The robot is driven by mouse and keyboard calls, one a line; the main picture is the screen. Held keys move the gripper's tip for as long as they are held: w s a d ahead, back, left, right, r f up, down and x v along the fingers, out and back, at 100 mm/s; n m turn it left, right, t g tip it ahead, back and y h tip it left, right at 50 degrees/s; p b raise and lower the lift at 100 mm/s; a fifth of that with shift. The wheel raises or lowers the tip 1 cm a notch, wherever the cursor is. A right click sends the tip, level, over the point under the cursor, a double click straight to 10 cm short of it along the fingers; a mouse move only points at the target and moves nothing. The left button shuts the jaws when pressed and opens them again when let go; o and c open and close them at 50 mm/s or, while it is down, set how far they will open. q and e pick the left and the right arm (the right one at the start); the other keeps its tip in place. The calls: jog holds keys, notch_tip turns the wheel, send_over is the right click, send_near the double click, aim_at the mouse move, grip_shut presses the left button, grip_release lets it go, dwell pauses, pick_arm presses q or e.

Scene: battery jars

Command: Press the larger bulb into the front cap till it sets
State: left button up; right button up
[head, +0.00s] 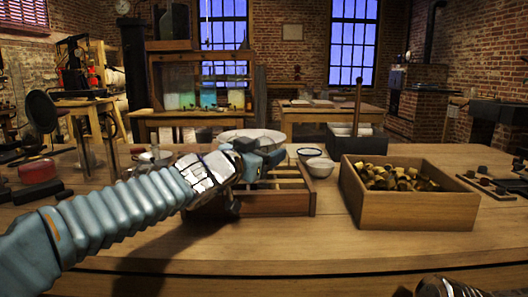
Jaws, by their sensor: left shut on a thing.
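My left arm reaches in from the left, and its gripper (268,158) is over the back left part of a low wooden frame (285,203). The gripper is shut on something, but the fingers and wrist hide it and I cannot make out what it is. Neither the larger bulb nor the front cap can be told apart in this view. The frame has slats across it, and its left part is hidden behind my arm. A piece of my right arm shows at the bottom right edge; its gripper is out of view.
A wooden crate (405,212) full of small brass-coloured pieces stands right of the frame. A white bowl (320,169) and a blue-rimmed dish (308,152) stand behind it. A wide white dish (277,134) is behind the gripper. The bench front (330,250) is clear.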

pick_arm(q)
jog(key=shift+f+b, duration=0.65)
jog(key=shift+f, duration=0.3)
dwell(4.6)
jog(key=o, duration=1)
jog(key=shift+o, duration=1.2)
jog(key=shift+r, duration=0.1)
